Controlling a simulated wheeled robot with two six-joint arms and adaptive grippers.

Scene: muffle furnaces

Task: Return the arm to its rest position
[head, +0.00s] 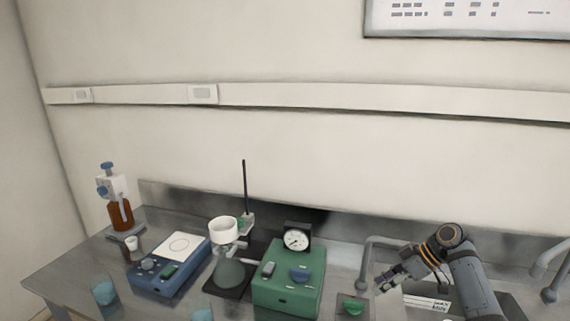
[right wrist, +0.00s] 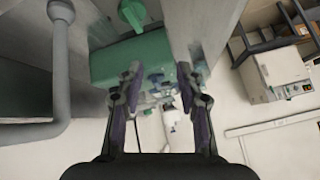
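My right arm (head: 468,280) reaches in at the right of the head view, bent over the bench. Its gripper (head: 390,282) points left and down, beside the bent grey pipe and right of the green device. In the right wrist view the right gripper (right wrist: 160,88) has its two fingers spread apart with nothing held between them. My left arm and gripper do not show in either view.
A green pump box (head: 285,292) with a gauge, a flask with a white funnel (head: 223,228), a blue stirrer (head: 165,272) and a brown bottle (head: 121,213) stand on the bench. Grey pipes (head: 366,268) stand near my right arm. A white cabinet-like unit (right wrist: 278,72) shows in the wrist view.

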